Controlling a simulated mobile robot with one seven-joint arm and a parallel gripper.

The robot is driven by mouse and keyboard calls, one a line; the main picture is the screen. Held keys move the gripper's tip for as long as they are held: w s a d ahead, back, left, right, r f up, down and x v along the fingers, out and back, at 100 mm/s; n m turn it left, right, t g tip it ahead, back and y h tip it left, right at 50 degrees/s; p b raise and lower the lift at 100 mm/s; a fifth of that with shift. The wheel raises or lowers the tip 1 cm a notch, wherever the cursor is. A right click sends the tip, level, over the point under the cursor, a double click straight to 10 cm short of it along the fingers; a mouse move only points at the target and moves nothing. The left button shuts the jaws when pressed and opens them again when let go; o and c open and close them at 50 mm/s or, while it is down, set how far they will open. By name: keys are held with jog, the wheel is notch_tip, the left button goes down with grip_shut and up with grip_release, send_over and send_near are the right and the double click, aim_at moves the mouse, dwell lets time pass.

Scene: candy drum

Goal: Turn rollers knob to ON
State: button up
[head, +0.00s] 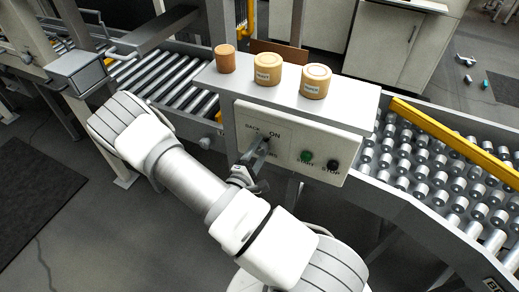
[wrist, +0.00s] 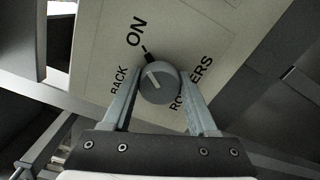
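The rollers knob (wrist: 160,84) is a round grey knob on a pale control panel (head: 330,147). In the head view, my gripper (head: 262,146) is at the panel's left part and hides most of the knob.
A green START button (head: 306,157) and a black STOP button (head: 333,165) are right of the knob. Several round containers (head: 267,69) stand on the shelf above the panel. Roller conveyors lie on the left (head: 165,80) and right (head: 420,165). Open floor is at the left.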

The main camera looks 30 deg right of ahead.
jog(key=o, duration=0.4)
jog(key=shift+o, duration=0.2)
jog(key=shift+s+a, duration=0.1)
jog(key=b+v, duration=0.1)
jog(key=v, duration=1.6)
jog(key=shift+s, duration=0.1)
